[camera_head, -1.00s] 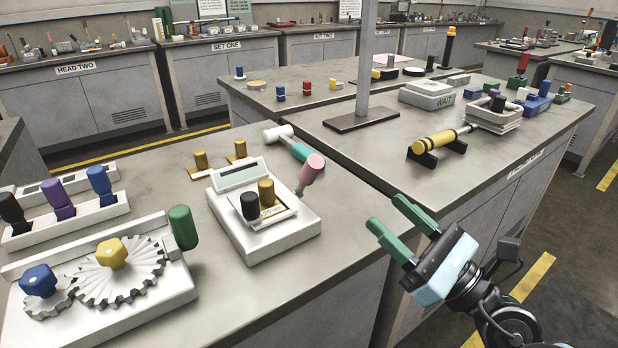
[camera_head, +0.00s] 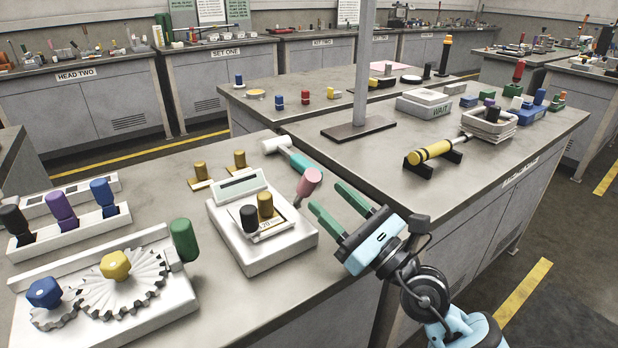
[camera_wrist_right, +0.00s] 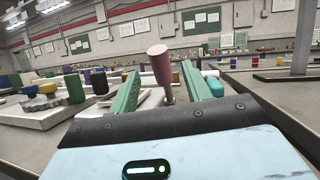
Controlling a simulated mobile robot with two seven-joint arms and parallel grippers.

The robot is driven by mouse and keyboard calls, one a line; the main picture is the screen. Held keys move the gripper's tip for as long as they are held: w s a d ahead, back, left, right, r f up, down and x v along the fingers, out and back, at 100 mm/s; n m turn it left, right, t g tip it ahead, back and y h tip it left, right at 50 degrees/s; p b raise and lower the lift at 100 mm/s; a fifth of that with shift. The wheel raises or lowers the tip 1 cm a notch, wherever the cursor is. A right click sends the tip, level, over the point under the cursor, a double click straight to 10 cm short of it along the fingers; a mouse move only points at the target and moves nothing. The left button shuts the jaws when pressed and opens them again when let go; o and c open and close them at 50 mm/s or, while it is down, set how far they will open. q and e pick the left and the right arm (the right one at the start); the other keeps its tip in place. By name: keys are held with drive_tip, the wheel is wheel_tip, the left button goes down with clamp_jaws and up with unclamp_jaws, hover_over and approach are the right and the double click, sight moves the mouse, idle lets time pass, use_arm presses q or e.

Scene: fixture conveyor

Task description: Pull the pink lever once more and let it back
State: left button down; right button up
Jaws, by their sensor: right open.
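The pink lever (camera_head: 308,183) stands at the right side of a white device (camera_head: 262,240) on the near bench, leaning a little to the right in the head view. The device's top carries a black peg (camera_head: 249,218), a gold peg (camera_head: 265,204) and a small display (camera_head: 240,181). My right gripper (camera_head: 330,202) is open, its green fingers just right of the lever and pointing toward it. In the right wrist view the pink lever (camera_wrist_right: 160,66) shows between the two fingers, beyond or near their tips; contact cannot be told. My left gripper is not in view.
A teal-handled hammer (camera_head: 292,157) lies behind the lever. A geared fixture with a green handle (camera_head: 184,240) stands left of the device. A yellow cylinder on a black stand (camera_head: 432,153) and a grey post (camera_head: 363,70) are on the bench to the right.

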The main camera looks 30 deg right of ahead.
sight(308, 196)
drive_tip(key=x, duration=0.6)
drive_tip(key=shift+w+a+f+p, duration=0.1)
drive_tip(key=shift+w+f+p, duration=0.1)
drive_tip(key=shift+w+p, duration=0.15)
clamp_jaws()
